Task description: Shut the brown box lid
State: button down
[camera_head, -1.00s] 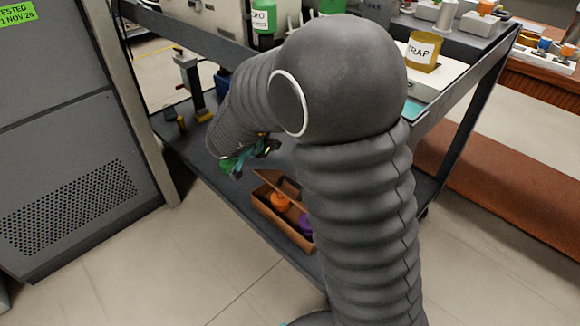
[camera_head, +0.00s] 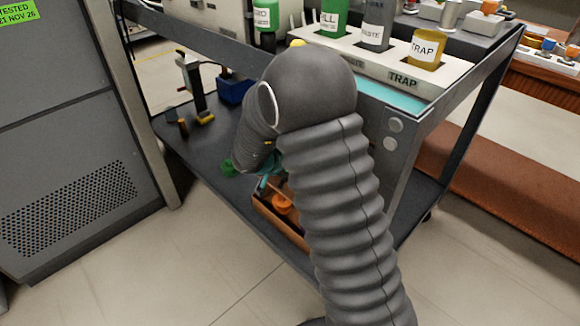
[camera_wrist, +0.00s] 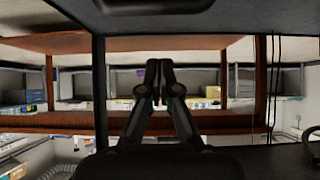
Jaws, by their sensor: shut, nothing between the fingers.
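The brown box (camera_head: 275,224) sits on the cart's lower shelf in the head view. It is open at the top where I can see it, with an orange item (camera_head: 281,203) inside. My arm covers its right part, and its lid cannot be made out clearly. My gripper (camera_wrist: 159,68) is shut and empty in the wrist view, its fingertips together. In the head view it is mostly hidden behind my arm, close to the box's far left end. I cannot tell whether it touches the box or lid. The box is not visible in the wrist view.
The cart's upper shelf, with a white rack (camera_head: 375,62) of labelled bottles, overhangs the lower shelf (camera_head: 200,150). A green item (camera_head: 228,167) and a blue bin (camera_head: 235,89) are on the lower shelf. A grey cabinet (camera_head: 70,130) stands at left.

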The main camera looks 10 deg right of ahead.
jog(key=shift+s+a+f+b, duration=0.15)
jog(key=shift+s+a+f, duration=0.2)
jog(key=shift+f, duration=0.35)
jog(key=shift+s+a+f+b, duration=0.15)
jog(key=shift+a+f, duration=0.25)
jog(key=shift+f, duration=0.3)
